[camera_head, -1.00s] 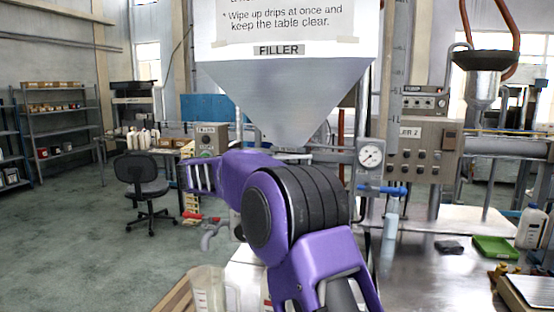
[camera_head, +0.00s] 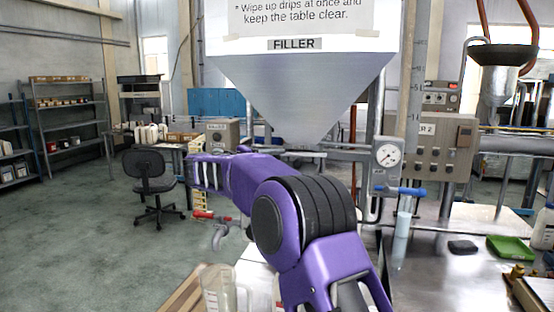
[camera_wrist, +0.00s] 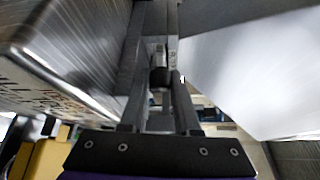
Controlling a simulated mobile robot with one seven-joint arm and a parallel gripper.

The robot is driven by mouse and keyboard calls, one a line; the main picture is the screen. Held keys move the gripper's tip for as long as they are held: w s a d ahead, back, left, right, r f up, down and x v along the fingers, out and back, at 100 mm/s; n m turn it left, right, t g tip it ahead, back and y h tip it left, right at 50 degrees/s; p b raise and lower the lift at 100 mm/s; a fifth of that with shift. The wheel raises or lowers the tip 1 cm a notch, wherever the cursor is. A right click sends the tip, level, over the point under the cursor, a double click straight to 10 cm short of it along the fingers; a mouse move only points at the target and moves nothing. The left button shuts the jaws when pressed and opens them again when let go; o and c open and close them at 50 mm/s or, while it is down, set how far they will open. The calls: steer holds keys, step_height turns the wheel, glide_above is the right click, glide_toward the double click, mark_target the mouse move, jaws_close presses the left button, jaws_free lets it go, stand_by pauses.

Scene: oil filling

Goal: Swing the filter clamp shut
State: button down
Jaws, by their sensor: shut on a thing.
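In the wrist view my gripper (camera_wrist: 161,84) has its two grey fingers drawn close together on a small dark knob-like piece (camera_wrist: 160,77), which looks like the handle of the filter clamp. A grey metal bar runs on beyond the fingertips. How far the clamp is open cannot be told. In the head view my purple arm covers the area under the filler hopper (camera_head: 300,90), and the gripper and clamp are hidden there.
A gauge (camera_head: 389,154) and a blue-handled valve (camera_head: 400,191) are right of my arm. A red-handled tap (camera_head: 212,216) and a clear jug (camera_head: 218,288) are at lower left. A green tray (camera_head: 510,246) lies on the metal table (camera_head: 450,270). A chair (camera_head: 150,178) stands behind.

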steer(key=shift+d+r, duration=0.1)
steer(key=c, duration=0.7)
jaws_free()
steer(key=shift+s, duration=0.15)
steer(key=shift+o, duration=0.2)
steer(key=shift+f, duration=0.2)
